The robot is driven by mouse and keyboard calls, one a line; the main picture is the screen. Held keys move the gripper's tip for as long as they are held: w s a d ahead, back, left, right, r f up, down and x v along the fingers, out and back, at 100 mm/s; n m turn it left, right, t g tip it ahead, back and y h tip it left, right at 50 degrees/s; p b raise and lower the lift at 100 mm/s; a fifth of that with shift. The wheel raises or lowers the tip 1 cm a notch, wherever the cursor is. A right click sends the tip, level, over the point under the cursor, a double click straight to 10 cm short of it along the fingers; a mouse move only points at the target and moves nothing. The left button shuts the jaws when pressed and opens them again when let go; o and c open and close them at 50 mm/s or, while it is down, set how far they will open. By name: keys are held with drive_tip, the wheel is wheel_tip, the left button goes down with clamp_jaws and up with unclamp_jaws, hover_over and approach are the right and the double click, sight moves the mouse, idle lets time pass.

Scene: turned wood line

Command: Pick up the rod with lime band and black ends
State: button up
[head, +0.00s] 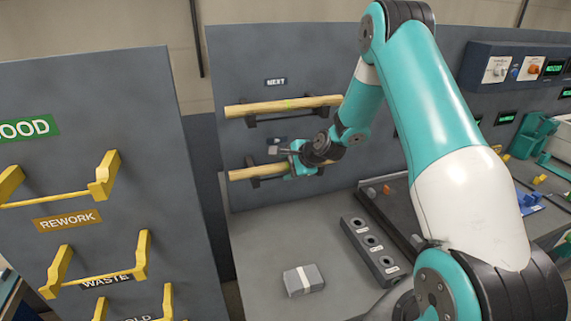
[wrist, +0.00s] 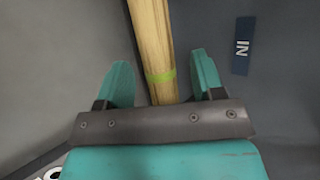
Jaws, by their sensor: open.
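A pale wooden rod (head: 246,173) lies level in the lower holders of the grey panel, partly hidden behind my gripper (head: 292,158). In the wrist view a wooden rod (wrist: 150,35) with a lime band (wrist: 161,77) runs between the two teal fingers of my gripper (wrist: 160,65). The fingers are open, with a gap on each side of the rod. Its ends are out of that view, so no black shows. A second wooden rod (head: 265,108) lies in the upper holders under the NEXT label, with a faint lime mark near its middle.
A panel (head: 100,140) with yellow holders and GOOD, REWORK and WASTE labels stands at the left. A grey block with a pale band (head: 303,280) and a dark three-hole fixture (head: 372,250) sit on the grey bench. The IN label (wrist: 242,46) is beside the rod.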

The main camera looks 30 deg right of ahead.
drive_tip(key=c, duration=1.1)
drive_tip(key=shift+r+b, duration=0.1)
drive_tip(key=shift+b, duration=0.35)
drive_tip(key=shift+s+r+b, duration=0.15)
drive_tip(key=shift+b, duration=0.25)
wheel_tip(320, 180, up, 6)
drive_tip(key=b, duration=0.3)
drive_tip(key=s+a+b, duration=0.1)
drive_tip(key=s+b, duration=0.1)
drive_tip(key=s, duration=0.4)
drive_tip(key=s+a+b, duration=0.2)
drive_tip(key=s+b, duration=0.1)
drive_tip(key=s, duration=0.3)
drive_tip(key=s+a+b, duration=0.2)
drive_tip(key=s, duration=0.5)
drive_tip(key=shift+a+r+b, duration=0.2)
drive_tip(key=shift+a+b, duration=0.05)
drive_tip(key=shift+b, duration=0.15)
